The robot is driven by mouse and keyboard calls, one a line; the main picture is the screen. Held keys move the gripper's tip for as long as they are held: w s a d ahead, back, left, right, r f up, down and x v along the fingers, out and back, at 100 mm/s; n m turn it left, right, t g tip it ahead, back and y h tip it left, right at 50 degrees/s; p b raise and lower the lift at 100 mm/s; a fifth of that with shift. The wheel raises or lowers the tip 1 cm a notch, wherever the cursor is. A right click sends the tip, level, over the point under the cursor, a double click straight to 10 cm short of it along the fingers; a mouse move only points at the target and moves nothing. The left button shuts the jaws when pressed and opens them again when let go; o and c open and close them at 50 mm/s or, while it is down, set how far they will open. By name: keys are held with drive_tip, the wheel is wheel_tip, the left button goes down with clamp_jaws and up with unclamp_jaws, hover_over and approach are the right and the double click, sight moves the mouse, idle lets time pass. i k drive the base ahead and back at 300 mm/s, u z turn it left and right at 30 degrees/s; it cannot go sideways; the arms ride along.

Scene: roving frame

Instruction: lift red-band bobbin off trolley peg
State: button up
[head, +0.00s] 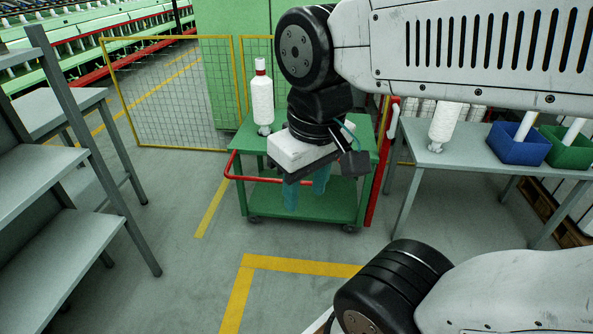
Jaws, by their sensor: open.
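The red-band bobbin (262,98) is white with a red band near its top. It stands upright at the left of the green trolley (343,206)'s top shelf. My wrist hides part of the trolley top, and I cannot tell the exact depth between gripper and bobbin.
The trolley has a red handle bar (237,177) at its left front. A grey table (420,157) at right holds another white bobbin (444,124), a blue bin (518,151) and a green bin (567,153). Grey shelving (40,185) stands at left, mesh fencing (165,95) behind. The floor in front is clear.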

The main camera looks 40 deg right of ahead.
sight(261, 85)
drive_tip(key=u, duration=0.15)
drive_tip(key=k, duration=0.4)
drive_tip(key=z, duration=1.15)
drive_tip(key=i, duration=0.75)
drive_tip(key=z, duration=0.4)
drive_tip(key=i, duration=0.75)
drive_tip(key=u, duration=0.55)
drive_tip(key=i, duration=0.7)
drive_tip(key=u, duration=0.45)
